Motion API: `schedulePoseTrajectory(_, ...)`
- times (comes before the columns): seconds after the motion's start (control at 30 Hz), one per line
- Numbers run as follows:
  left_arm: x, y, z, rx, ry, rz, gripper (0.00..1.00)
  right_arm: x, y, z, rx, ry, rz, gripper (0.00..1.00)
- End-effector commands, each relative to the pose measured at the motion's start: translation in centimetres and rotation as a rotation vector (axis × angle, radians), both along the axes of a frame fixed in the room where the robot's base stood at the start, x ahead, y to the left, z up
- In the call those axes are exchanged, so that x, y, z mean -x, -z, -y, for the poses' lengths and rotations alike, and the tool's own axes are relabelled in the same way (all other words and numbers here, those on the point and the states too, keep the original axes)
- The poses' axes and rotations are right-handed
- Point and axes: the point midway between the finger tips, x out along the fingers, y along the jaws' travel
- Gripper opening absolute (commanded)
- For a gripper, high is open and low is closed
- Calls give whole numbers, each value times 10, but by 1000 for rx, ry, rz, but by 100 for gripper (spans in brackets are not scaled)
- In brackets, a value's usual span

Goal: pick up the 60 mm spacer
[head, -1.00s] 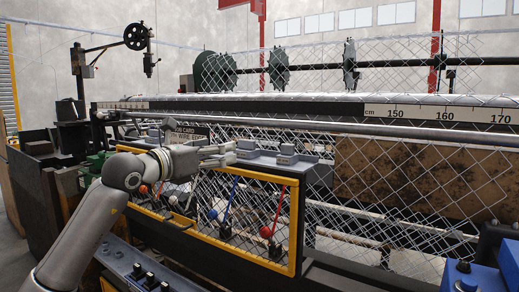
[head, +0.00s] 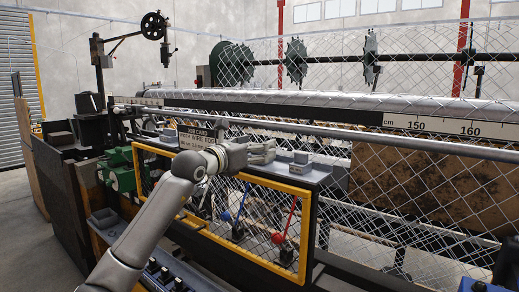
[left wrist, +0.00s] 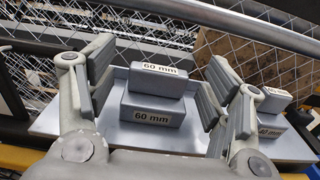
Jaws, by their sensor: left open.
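A grey block labelled 60 mm (left wrist: 157,81) rests on another block labelled 60 mm (left wrist: 152,115) on a grey tray (left wrist: 109,137) in the left wrist view. My left gripper (left wrist: 161,62) is open, with one finger on each side of the upper block and visible gaps between. In the head view my left gripper (head: 268,150) reaches over the tray from the left and hides most of this stack. My right gripper is not in view.
A second block stack (left wrist: 272,110) stands just right of the right finger; its labels are partly hidden. Chain-link mesh and a horizontal grey rail (head: 290,131) run behind the tray. A yellow-framed mesh guard (head: 237,257) with coloured levers is below it.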

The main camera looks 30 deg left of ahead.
Motion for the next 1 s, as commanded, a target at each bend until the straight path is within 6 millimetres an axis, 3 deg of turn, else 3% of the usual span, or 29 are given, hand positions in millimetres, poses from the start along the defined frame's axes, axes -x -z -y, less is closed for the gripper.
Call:
schedulePoseTrajectory(0.13,-15,-2,1,3,0,0,73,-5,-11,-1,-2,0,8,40)
schedulePoseTrajectory(0.4,-17,0,1,1,0,1,73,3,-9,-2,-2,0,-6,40)
schedulePoseTrajectory(0.8,-17,0,1,1,0,0,22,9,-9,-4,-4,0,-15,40)
schedulePoseTrajectory(1.0,-16,-1,0,1,-1,3,22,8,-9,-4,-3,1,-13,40)
